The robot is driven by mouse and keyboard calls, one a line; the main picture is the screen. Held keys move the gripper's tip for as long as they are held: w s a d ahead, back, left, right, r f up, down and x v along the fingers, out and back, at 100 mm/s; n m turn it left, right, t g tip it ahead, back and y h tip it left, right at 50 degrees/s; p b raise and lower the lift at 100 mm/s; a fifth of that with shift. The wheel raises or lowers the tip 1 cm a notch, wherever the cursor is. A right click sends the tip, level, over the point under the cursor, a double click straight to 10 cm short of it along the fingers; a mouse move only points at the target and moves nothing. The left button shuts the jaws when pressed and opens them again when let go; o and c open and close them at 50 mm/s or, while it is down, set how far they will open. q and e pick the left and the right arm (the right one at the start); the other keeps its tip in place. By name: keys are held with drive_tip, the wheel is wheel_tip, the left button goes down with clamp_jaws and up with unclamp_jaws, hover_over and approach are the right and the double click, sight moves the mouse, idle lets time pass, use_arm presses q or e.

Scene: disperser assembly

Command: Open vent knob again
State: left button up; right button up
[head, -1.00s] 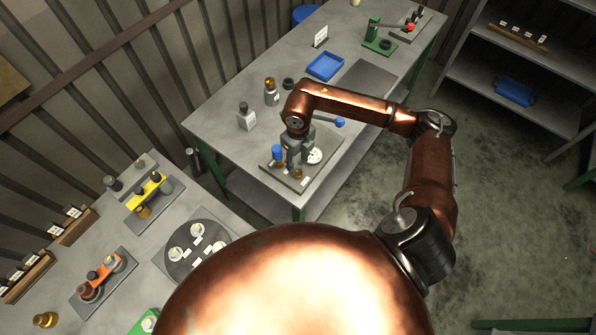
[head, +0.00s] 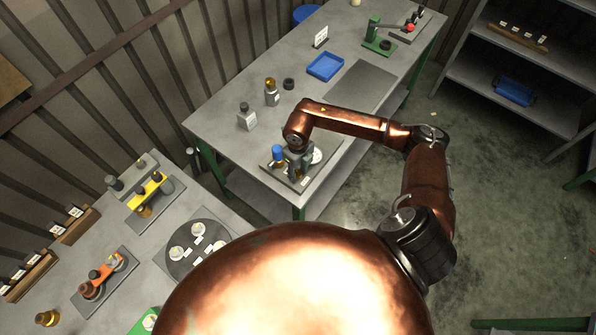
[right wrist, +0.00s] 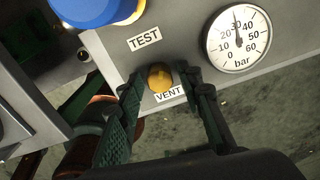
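The small brass-yellow vent knob (right wrist: 160,77) stands on a grey panel (right wrist: 180,35) in the right wrist view, just above the VENT label (right wrist: 169,94). My right gripper (right wrist: 162,88) is open, with one dark finger on each side of the knob. I cannot tell whether either finger touches it. In the head view my right gripper (head: 298,165) is low over the panel's plate and hides the knob. A round white gauge (right wrist: 238,42) has its needle pointing almost straight up, near 30 bar. My left gripper is not in view.
A large blue knob (right wrist: 88,8) sits close to the gripper, near the TEST label (right wrist: 144,39). On the same grey bench (head: 228,95) stand a grey bottle (head: 246,117), a brass-capped bottle (head: 271,92) and a blue tray (head: 325,66).

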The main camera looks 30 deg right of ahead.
clamp_jaws()
